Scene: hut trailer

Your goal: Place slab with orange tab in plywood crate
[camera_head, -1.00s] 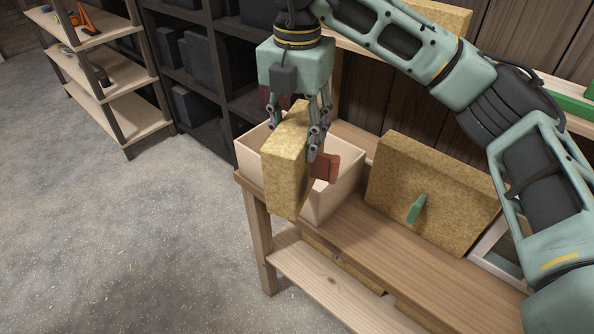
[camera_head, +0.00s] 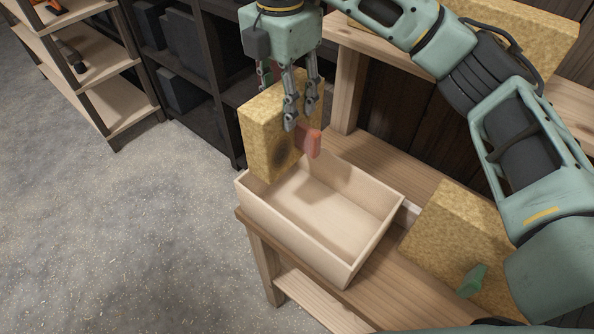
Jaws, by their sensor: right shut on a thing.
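My right gripper (camera_head: 300,116) points down and is shut on the slab with the orange tab (camera_head: 262,138). This slab is a thick, speckled yellow block, held upright with a dark smudge on its near face. Its reddish-orange tab (camera_head: 314,144) sticks out to the right below the fingers. The plywood crate (camera_head: 318,250) is a pale open box on the bench, with its bare floor in view. The slab's lower end overlaps the crate's far left corner in the picture; I cannot tell whether it is below the rim. My left gripper is not in view.
A second yellow slab with a green tab (camera_head: 472,281) leans on the wooden bench (camera_head: 400,293) right of the crate. Another slab (camera_head: 510,40) lies on the upper shelf. Dark shelving (camera_head: 215,95) stands behind at left. The grey floor (camera_head: 130,230) is clear.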

